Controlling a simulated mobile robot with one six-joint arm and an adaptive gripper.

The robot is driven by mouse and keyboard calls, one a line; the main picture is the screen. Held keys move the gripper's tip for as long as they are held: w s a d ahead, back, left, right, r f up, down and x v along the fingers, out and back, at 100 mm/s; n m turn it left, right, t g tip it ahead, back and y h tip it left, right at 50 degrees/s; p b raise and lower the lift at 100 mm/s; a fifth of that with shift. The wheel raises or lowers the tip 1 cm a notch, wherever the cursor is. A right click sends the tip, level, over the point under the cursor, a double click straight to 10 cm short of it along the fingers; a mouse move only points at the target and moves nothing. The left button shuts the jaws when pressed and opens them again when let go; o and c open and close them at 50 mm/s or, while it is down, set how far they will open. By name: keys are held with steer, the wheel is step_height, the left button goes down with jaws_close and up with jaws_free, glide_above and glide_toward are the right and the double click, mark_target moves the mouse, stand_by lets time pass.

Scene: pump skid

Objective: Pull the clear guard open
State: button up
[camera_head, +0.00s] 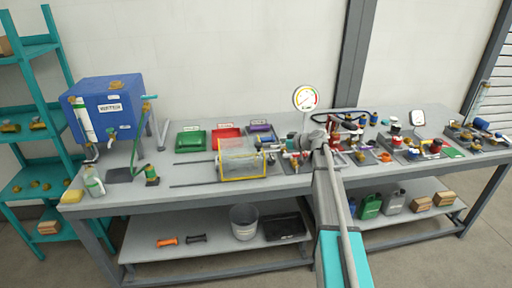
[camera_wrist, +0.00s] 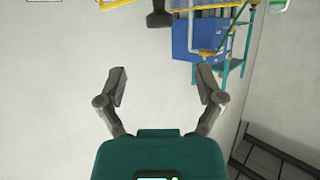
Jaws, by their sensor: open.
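The clear guard (camera_head: 242,160) is a see-through box cover with a yellow-edged frame. It sits on the front part of the bench, left of my arm, and appears closed down. My gripper (camera_wrist: 163,85) is open in the wrist view, with nothing between its fingers. In the head view my arm reaches over the bench to the right of the guard, and the fingers cannot be made out there. A yellow bar (camera_wrist: 122,3) at the top edge of the wrist view may be part of the guard's frame. A dark block hangs near it.
A round gauge (camera_head: 305,98) stands behind my arm. Valves and pump parts crowd the bench to the right. Green (camera_head: 191,140) and red (camera_head: 227,133) trays lie behind the guard. A blue tank (camera_head: 106,106) stands at left. The bench front left of the guard is mostly clear.

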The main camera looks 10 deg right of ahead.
mark_target(260, 144)
steer(key=b+x, duration=0.4)
steer(key=x, duration=0.7)
steer(key=shift+f, duration=0.1)
